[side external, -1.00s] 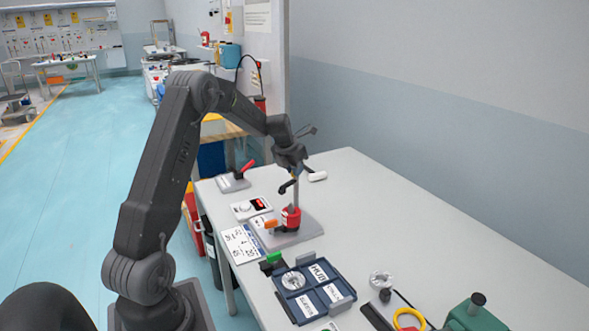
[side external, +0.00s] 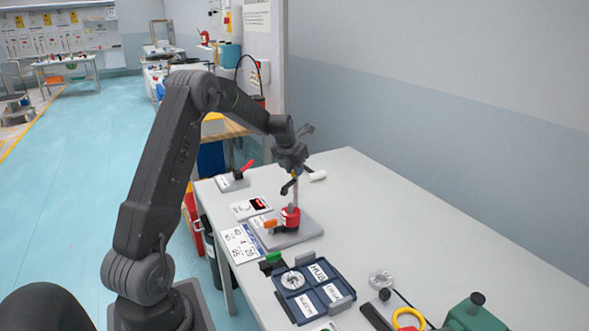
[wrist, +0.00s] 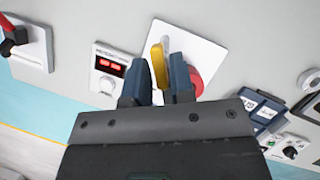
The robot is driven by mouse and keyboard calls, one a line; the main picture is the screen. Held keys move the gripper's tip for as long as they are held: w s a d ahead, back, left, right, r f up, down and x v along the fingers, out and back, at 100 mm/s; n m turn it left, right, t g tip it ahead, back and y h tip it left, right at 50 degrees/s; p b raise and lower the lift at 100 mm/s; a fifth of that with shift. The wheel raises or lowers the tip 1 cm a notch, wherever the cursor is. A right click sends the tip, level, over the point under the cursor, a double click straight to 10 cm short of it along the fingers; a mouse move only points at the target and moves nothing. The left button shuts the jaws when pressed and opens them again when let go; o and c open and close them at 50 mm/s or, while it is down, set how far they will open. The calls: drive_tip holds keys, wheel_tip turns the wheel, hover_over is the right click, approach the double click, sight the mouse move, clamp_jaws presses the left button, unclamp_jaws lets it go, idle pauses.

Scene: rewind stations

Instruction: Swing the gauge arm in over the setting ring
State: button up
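My gripper (side external: 290,187) points down at a grey plate (side external: 284,237) that carries a red round base (side external: 291,217) with a thin upright post (side external: 296,195). In the wrist view a yellow bar (wrist: 158,66), which looks like the gauge arm, lies between my two fingers (wrist: 159,78) near the post. I cannot tell whether the fingers touch it. The red base (wrist: 195,82) shows behind the right finger. An orange piece (side external: 270,223) sits at the plate's left side. I cannot pick out the setting ring surely; the fingers hide part of the station.
A white box with a red display (side external: 251,208) stands left of the plate, a red-handled lever (side external: 243,169) behind. A blue tray (side external: 318,304) holding a silver disc is in front. A silver ring (side external: 381,279) and green device (side external: 475,314) stand right. The table's right back is clear.

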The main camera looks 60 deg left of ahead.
drive_tip(key=shift+o, duration=1.2)
drive_tip(key=shift+r, duration=0.1)
drive_tip(key=v, duration=1.3)
drive_tip(key=shift+r, duration=0.3)
drive_tip(key=shift+s+d, duration=0.1)
drive_tip(key=shift+d, duration=0.05)
